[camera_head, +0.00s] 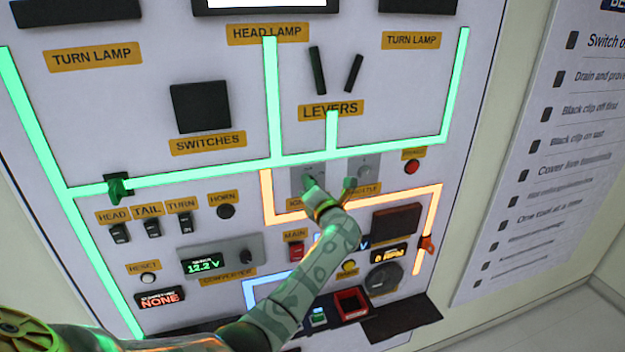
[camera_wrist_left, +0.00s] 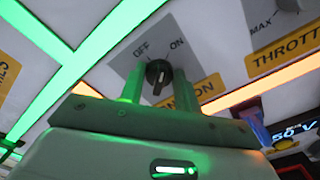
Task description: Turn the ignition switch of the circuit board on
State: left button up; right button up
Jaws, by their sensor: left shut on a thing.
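The ignition switch is a black rotary knob (camera_wrist_left: 158,75) on a grey plate, which also shows in the head view (camera_head: 300,174). In the left wrist view, OFF is printed at its upper left and ON at its upper right. My left gripper (camera_head: 318,190) is at the switch, its label partly hidden behind the arm. In the left wrist view its two fingers (camera_wrist_left: 157,88) stand on either side of the knob, shut on it. The knob's bar looks roughly upright in that view; I cannot tell which setting it points to. My right gripper is not in view.
The throttle plate (camera_head: 364,170) sits close right of the ignition switch, with a red button (camera_head: 412,167) beyond. Head, tail and turn switches (camera_head: 152,228) are at the left. The converter panel (camera_head: 222,263) reads 12.2 V. A black-red box (camera_head: 350,304) is below.

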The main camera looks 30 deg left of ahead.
pick_arm(q)
jog(key=shift+m+p, duration=0.65)
jog(key=shift+m, duration=0.45)
jog(key=o, duration=1)
jog(key=shift+c, duration=0.2)
jog(key=shift+d, duration=0.1)
